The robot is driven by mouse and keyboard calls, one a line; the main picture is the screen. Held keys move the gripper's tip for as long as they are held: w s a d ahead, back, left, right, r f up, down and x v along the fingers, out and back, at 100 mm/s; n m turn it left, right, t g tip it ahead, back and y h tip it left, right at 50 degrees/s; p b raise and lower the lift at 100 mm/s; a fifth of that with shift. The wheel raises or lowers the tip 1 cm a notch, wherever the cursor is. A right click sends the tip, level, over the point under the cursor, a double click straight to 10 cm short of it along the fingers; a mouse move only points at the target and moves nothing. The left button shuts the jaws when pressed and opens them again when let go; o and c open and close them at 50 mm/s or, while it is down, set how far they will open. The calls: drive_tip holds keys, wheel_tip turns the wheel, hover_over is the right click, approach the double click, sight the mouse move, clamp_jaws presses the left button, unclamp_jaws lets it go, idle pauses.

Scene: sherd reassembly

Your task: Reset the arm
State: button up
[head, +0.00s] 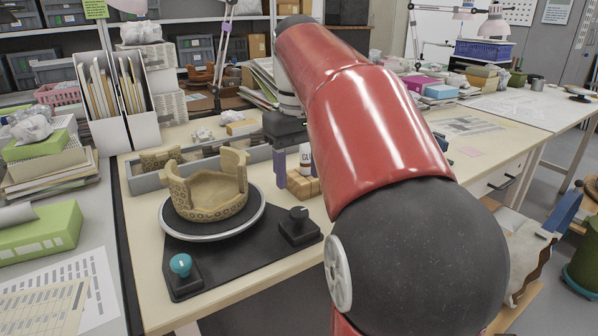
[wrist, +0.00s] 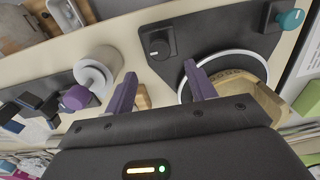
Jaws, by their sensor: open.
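My gripper (head: 292,166) is in the middle of the head view, right of the turntable, with its purple fingers pointing down. In the wrist view my gripper (wrist: 160,86) is open, with nothing between the fingers. A tan, patterned, partly assembled pot (head: 208,198) with a broken upper edge sits on the round turntable (head: 217,234). The pot (wrist: 266,103) is partly hidden behind the right finger in the wrist view. The turntable stands on a black base with a teal knob (head: 180,265) and a black knob (head: 298,223). My red arm hides much of the table's right side.
A grey tray (head: 146,184) with a tan sherd (head: 160,157) lies behind the turntable. White file holders (head: 118,100) stand at the back left. Bare table shows at the front left.

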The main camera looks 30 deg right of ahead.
drive_tip(key=s+a+f+t, duration=0.1)
drive_tip(key=s+a+f, duration=0.2)
drive_tip(key=s+a+f+t, duration=0.1)
drive_tip(key=s+a+f, duration=0.2)
drive_tip(key=shift+s+a+t, duration=0.2)
drive_tip(key=shift+a+t, duration=0.2)
drive_tip(key=s+a+f+t, duration=0.2)
drive_tip(key=s+a+f, duration=0.3)
drive_tip(key=f, duration=0.5)
drive_tip(key=shift+s+f+t, duration=0.2)
drive_tip(key=shift+s+t, duration=0.2)
drive_tip(key=shift+s, duration=0.55)
drive_tip(key=shift+a, duration=0.1)
drive_tip(key=shift+c, duration=0.3)
